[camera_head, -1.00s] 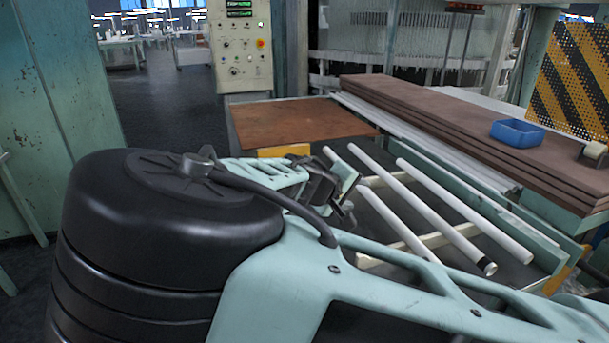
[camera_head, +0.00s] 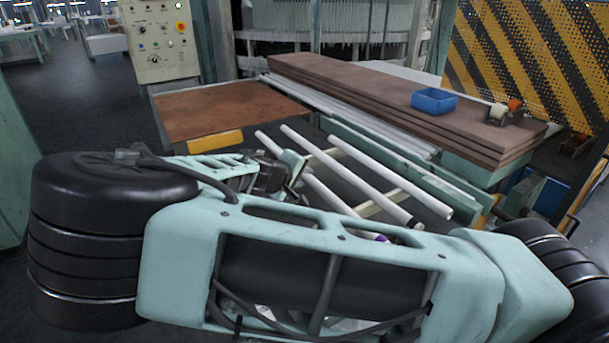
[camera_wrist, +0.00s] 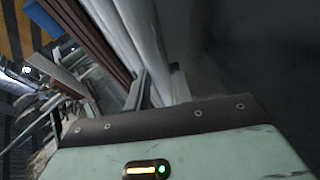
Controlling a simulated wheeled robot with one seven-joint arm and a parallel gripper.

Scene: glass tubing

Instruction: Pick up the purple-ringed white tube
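The purple-ringed white tube (camera_head: 330,197) lies slanting on the rack in the head view. Its purple end shows just above my arm, which hides part of its near length. My gripper (camera_head: 291,168) is over the rack's left side, close to the tube's far part, and hides some of it. In the wrist view the two dark fingers (camera_wrist: 157,88) stand apart, with pale tubes (camera_wrist: 150,35) beyond them. I cannot tell whether a tube lies between the fingers.
A dark-ended white tube (camera_head: 350,178) and another white tube (camera_head: 390,177) lie to the right. Stacked brown boards (camera_head: 390,95) with a blue bin (camera_head: 434,101) stand behind. A brown tabletop (camera_head: 220,108) is at the left.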

